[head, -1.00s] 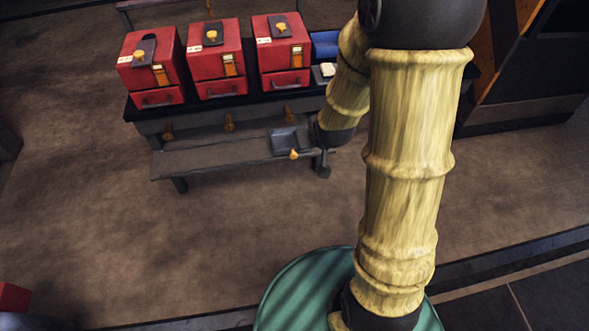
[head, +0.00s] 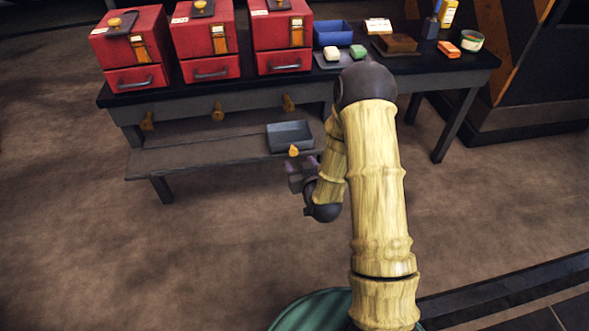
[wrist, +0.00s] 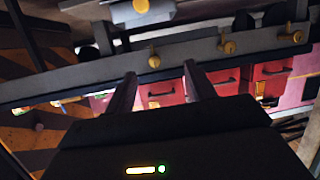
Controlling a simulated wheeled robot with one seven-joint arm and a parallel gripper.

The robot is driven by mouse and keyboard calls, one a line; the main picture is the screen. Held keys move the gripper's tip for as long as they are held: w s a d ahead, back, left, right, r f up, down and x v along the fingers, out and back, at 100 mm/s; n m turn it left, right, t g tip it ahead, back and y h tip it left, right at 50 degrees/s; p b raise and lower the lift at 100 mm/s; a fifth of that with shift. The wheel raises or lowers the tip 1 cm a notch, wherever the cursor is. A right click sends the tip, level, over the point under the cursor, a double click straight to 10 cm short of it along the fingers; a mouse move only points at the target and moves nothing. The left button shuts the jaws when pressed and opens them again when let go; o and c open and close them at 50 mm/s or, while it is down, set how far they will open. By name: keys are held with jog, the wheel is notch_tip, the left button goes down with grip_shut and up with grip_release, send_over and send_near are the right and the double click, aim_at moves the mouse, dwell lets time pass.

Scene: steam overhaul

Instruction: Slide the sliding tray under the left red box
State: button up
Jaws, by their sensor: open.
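The sliding tray (head: 290,136) is a shallow dark grey tray with a yellow knob (head: 293,150) at its front. It sits on the right end of the low shelf, roughly below the right red box. The left red box (head: 118,48) stands on the bench top at the far left. My gripper (head: 302,168) is just in front of the tray near its knob. In the wrist view, my gripper (wrist: 160,78) has its two fingers apart with nothing between them. The tray (wrist: 142,12) shows at the top of that view, apart from the fingers.
Two more red boxes, middle (head: 205,45) and right (head: 282,40), stand on the bench. Brass pegs (head: 217,110) stick out along the bench front. The low shelf (head: 195,155) is bare left of the tray. A blue bin (head: 333,33) and small items stand on the bench's right.

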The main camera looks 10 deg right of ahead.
aim_at(294, 153)
notch_tip(294, 153, down, 13)
jog(key=d+m+t+h+b, duration=0.1)
jog(key=t+b, duration=0.2)
jog(key=b, duration=0.6)
jog(key=shift+s, duration=0.45)
jog(key=w+b, duration=0.6)
jog(key=w, duration=1)
jog(key=shift+w, duration=0.2)
jog(key=shift+w+b, duration=0.4)
jog(key=shift+w, duration=0.15)
